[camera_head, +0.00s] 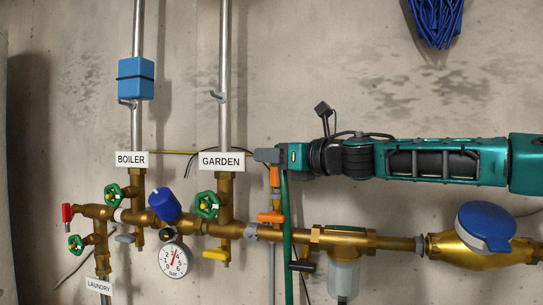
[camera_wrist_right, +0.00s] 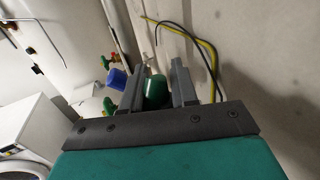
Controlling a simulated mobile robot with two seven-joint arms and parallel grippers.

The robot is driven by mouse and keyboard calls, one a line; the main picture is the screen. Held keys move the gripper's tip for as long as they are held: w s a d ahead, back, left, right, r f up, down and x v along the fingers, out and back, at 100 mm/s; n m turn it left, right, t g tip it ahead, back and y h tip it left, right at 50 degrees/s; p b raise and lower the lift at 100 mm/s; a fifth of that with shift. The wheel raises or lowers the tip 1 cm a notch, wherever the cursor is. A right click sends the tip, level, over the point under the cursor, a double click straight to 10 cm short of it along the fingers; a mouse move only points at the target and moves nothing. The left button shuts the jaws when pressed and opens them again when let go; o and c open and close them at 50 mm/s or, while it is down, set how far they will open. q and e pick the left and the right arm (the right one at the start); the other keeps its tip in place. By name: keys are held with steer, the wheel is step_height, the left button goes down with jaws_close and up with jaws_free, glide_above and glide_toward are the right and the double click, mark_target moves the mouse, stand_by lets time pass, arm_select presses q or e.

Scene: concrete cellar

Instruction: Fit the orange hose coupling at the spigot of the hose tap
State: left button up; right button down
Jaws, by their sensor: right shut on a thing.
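My right gripper (camera_head: 268,155) comes in from the right in front of the wall, beside the foot of the GARDEN pipe. It is shut on the green-hose end of the orange hose coupling (camera_head: 274,177), which hangs just below the fingers. The green hose (camera_head: 285,240) hangs down beside it. In the wrist view a green rounded piece (camera_wrist_right: 155,92) sits between the fingers (camera_wrist_right: 158,88); the orange part is hidden there. Another orange part (camera_head: 270,217), like a lever, is just below on the brass line. I cannot tell which outlet is the hose tap's spigot. My left gripper is not in view.
Brass pipework (camera_head: 290,236) runs across, with green handwheels (camera_head: 207,204), a yellow lever (camera_head: 215,253), a red-handled tap (camera_head: 67,213), a pressure gauge (camera_head: 174,260) and a clear filter cup (camera_head: 343,278). A blue-lidded meter (camera_head: 485,225) is below my right arm.

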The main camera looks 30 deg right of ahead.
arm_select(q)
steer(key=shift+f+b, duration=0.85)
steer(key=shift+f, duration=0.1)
arm_select(e)
steer(key=shift+f, duration=0.9)
steer(key=c, duration=0.8)
jaws_free()
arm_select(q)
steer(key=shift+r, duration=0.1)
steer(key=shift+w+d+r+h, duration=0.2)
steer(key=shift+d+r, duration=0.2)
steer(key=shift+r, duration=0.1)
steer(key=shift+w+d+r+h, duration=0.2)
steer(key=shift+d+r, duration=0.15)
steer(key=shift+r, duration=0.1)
arm_select(e)
steer(key=shift+v, duration=6.45)
